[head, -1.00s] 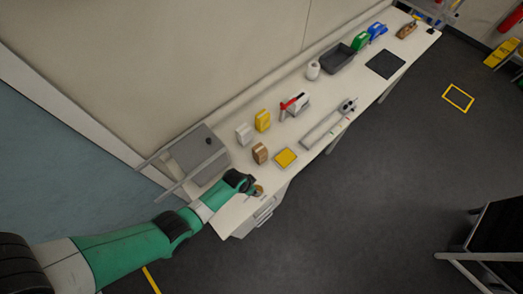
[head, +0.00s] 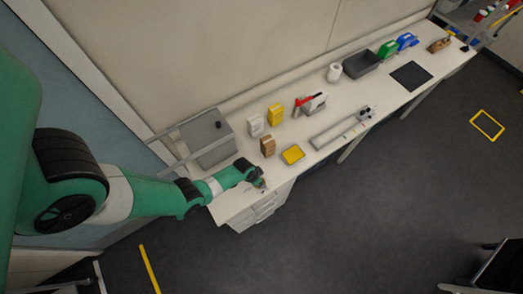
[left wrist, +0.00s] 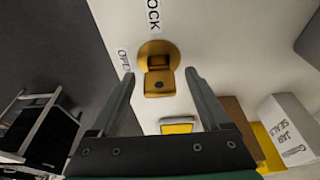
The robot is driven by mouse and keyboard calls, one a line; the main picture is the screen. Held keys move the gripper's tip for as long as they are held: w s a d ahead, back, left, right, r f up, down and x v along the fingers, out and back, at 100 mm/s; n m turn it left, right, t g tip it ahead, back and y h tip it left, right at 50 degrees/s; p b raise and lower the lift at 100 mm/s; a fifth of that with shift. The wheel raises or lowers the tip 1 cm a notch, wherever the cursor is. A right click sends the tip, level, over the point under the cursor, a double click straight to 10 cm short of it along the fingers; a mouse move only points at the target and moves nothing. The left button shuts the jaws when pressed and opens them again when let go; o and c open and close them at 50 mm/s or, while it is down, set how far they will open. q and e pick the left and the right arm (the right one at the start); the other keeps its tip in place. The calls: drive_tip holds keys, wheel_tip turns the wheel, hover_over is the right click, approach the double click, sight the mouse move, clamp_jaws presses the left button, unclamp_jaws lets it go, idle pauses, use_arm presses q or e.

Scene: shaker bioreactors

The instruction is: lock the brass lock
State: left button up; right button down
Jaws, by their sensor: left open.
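The brass lock (left wrist: 158,55) shows in the left wrist view as a round brass disc with a squarish tab (left wrist: 160,82) that has a dark hole. The tab points toward the bottom of the picture. A label ending in "OCK" (left wrist: 153,14) lies above the disc, and a partly hidden "OPEN" label (left wrist: 124,62) lies at its left. My left gripper (left wrist: 160,76) is open and empty, with one finger on each side of the tab; I cannot tell whether either touches it. In the head view my left gripper (head: 262,185) is at the table's near end and largely covers the lock.
On the white table (head: 340,108) stand a grey box (head: 208,143), a white box (head: 255,125), a yellow box (head: 276,115), a brown box (head: 268,146) and a yellow pad (head: 292,155). The pad (left wrist: 178,128) also shows in the left wrist view. Drawers (head: 265,208) are below.

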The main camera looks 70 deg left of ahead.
use_arm(q)
drive_tip(key=shift+c, duration=0.3)
clamp_jaws()
drive_tip(key=shift+f, duration=0.25)
drive_tip(key=shift+s, duration=0.1)
drive_tip(key=shift+d+n+y, duration=0.1)
drive_tip(key=shift+n+y, duration=0.2)
drive_tip(key=shift+n, duration=0.9)
drive_tip(key=shift+n+g+y+b, duration=0.3)
drive_tip(key=shift+n+g, duration=0.1)
drive_tip(key=shift+n, duration=0.9)
